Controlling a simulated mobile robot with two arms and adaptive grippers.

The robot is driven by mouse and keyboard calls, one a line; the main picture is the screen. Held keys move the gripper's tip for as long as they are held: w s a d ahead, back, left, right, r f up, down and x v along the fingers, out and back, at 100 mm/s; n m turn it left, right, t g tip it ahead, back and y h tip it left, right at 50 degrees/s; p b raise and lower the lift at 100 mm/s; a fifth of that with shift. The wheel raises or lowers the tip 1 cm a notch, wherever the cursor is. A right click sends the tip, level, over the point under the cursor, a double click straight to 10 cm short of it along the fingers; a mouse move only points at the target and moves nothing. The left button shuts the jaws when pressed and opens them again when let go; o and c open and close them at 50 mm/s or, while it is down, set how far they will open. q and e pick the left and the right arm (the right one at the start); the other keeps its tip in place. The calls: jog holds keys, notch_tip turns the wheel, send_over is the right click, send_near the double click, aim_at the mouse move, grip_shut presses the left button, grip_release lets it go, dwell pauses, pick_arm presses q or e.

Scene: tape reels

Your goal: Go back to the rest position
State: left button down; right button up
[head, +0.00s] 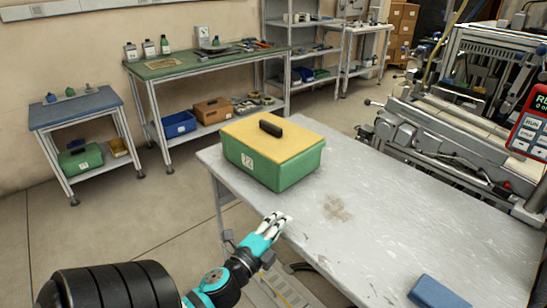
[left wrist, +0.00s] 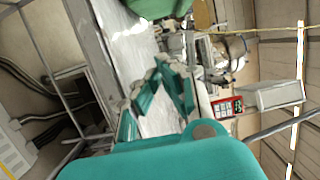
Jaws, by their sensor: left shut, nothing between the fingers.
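My left gripper (head: 273,225) is at the near left edge of the grey table (head: 400,215), in front of the green box. Its fingers are together with nothing between them. In the left wrist view the teal fingers (left wrist: 165,88) show with the table behind them. The green box (head: 290,172) has a yellow lid (head: 250,139) with a black handle and stands upright on the table, apart from the gripper. Part of it also shows at the top of the left wrist view (left wrist: 160,6). My right gripper is not in view.
A blue block (head: 437,292) lies at the table's near right. The middle of the table is clear apart from a brown stain. A machine (head: 440,125) with a red control panel (head: 533,125) stands to the right. Workbenches (head: 215,60) line the back wall. Open floor lies to the left.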

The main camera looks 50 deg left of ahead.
pick_arm(q)
jog(key=v, duration=0.3)
jog(key=shift+w, duration=0.1)
